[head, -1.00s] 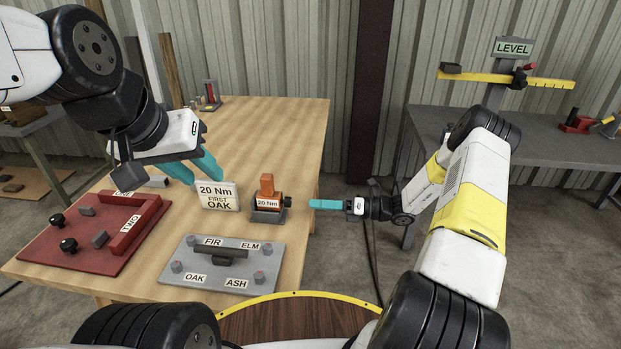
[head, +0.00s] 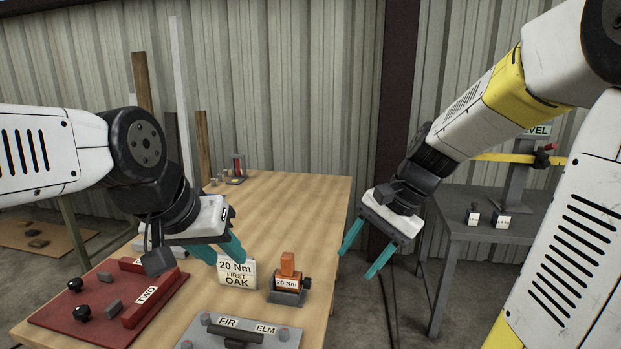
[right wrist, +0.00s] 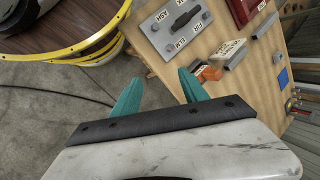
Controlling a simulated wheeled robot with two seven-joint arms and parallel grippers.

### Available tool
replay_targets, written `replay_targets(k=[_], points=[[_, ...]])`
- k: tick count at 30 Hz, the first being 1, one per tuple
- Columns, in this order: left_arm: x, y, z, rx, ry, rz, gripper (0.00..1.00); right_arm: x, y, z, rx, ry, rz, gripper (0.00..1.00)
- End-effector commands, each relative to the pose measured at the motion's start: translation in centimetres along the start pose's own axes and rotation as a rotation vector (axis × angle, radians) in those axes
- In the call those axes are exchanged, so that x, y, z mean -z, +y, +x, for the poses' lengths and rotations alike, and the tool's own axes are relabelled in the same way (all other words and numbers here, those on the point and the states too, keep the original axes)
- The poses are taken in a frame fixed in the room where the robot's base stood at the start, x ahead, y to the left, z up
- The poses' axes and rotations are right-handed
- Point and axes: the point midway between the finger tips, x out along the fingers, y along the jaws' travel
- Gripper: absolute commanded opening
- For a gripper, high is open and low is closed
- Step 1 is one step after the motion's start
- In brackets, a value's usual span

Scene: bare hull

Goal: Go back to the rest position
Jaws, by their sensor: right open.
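My left gripper (head: 222,247) is over the wooden table in the head view, its teal fingers pointing down and right, just behind the "20 Nm FIRST OAK" sign; whether its fingers are apart is hard to tell. My right gripper (head: 361,262) hangs in the air off the table's right edge, its teal fingers spread and nothing between them. In the right wrist view the open fingers (right wrist: 158,92) show with bare floor and the table edge beyond them.
The wooden table (head: 285,205) bears a "20 Nm FIRST OAK" sign (head: 237,272), an orange "20 Nm" device (head: 287,283), a grey FIR/ELM plate (head: 270,340) and a red tray (head: 100,306). A grey bench (head: 470,238) stands at right. Floor shows between them.

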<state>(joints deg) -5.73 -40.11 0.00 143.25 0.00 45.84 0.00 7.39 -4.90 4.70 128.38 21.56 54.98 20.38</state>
Motion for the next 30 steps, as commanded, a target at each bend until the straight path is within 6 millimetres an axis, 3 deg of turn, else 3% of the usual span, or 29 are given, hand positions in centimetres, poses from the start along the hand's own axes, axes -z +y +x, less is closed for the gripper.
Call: replay_targets(k=[6,12,18,30], points=[[0.0,0.0,0.0,0.0,0.0,0.0,0.36,-3.6,2.5,-4.9,-0.047,0.265,-0.403,0.52],[0.0,0.0,0.0,0.0,0.0,0.0,0.36,-5.4,4.5,-7.6,-0.09,0.445,-0.67,0.52],[0.0,0.0,0.0,0.0,0.0,0.0,0.36,-6.0,5.3,-8.4,-0.111,0.516,-0.775,0.52],[0.0,0.0,0.0,0.0,0.0,0.0,0.36,-6.0,5.3,-8.5,-0.112,0.519,-0.779,0.52]])
